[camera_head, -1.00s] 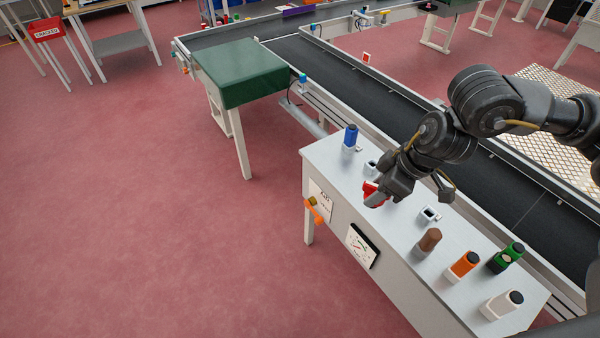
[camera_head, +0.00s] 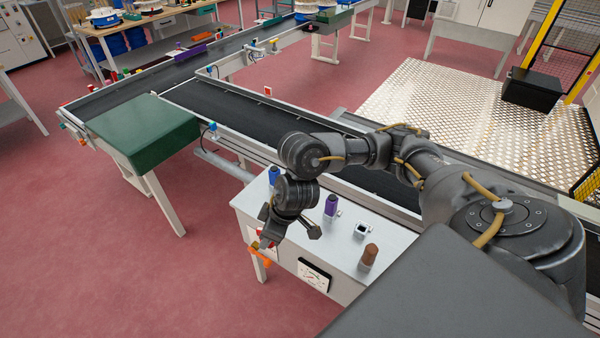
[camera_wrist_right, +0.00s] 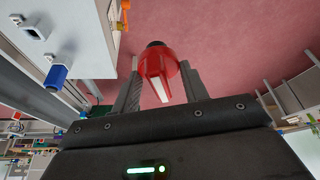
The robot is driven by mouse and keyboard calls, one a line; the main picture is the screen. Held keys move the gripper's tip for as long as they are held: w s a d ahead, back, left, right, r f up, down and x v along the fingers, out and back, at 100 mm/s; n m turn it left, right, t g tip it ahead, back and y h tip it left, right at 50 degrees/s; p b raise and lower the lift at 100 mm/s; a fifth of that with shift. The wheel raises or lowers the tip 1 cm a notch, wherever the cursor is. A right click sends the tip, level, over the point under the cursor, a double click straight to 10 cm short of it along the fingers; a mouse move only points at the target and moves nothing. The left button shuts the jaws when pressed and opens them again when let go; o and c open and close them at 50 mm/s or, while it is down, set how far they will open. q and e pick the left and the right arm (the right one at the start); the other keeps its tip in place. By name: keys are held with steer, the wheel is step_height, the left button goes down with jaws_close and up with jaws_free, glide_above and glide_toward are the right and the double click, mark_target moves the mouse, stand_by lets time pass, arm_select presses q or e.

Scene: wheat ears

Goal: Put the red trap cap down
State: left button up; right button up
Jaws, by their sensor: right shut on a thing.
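The red trap cap (camera_wrist_right: 158,66) is gripped between the two fingers of my right gripper (camera_wrist_right: 160,80) in the right wrist view, with a dark round end at its top. In the head view, my right gripper (camera_head: 266,236) hangs over the near left end of the grey bench (camera_head: 312,238), beside the blue cap. The red cap is mostly hidden there. My left gripper is not in view.
On the bench stand a blue cap (camera_head: 274,175), a purple cap (camera_head: 331,206), an empty white holder (camera_head: 361,230) and a brown cap (camera_head: 369,256). An orange fitting (camera_head: 261,256) sticks out from the bench front. The belt (camera_head: 262,118) runs behind.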

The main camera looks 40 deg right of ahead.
steer(key=s+d+f+m+h+p, duration=0.1)
steer(key=s+d+f+m+p, duration=0.3)
steer(key=s+d, duration=0.45)
steer(key=shift+t, duration=0.3)
steer(key=w+d+f+b, duration=0.1)
steer(key=w+d+f, duration=0.2)
steer(key=w, duration=0.1)
steer(key=w+d+f+b, duration=0.1)
steer(key=w+d+f, duration=0.2)
steer(key=w, duration=0.1)
steer(key=w+d+f+b, duration=0.1)
steer(key=w+d+f, duration=0.1)
steer(key=w+f, duration=0.1)
steer(key=shift+w+d+f, duration=0.15)
steer(key=shift+w+d, duration=0.05)
steer(key=shift+w, duration=0.25)
steer(key=shift+w+d+f, duration=0.15)
steer(key=shift+w+d, duration=0.05)
steer(key=shift+w, duration=0.2)
steer(key=shift+w+d+f, duration=0.1)
steer(key=shift+w+f, duration=0.05)
steer(key=shift+f, duration=0.8)
steer(key=shift+w+d+f, duration=0.1)
steer(key=shift+w+f, duration=0.05)
steer(key=shift+f, duration=0.75)
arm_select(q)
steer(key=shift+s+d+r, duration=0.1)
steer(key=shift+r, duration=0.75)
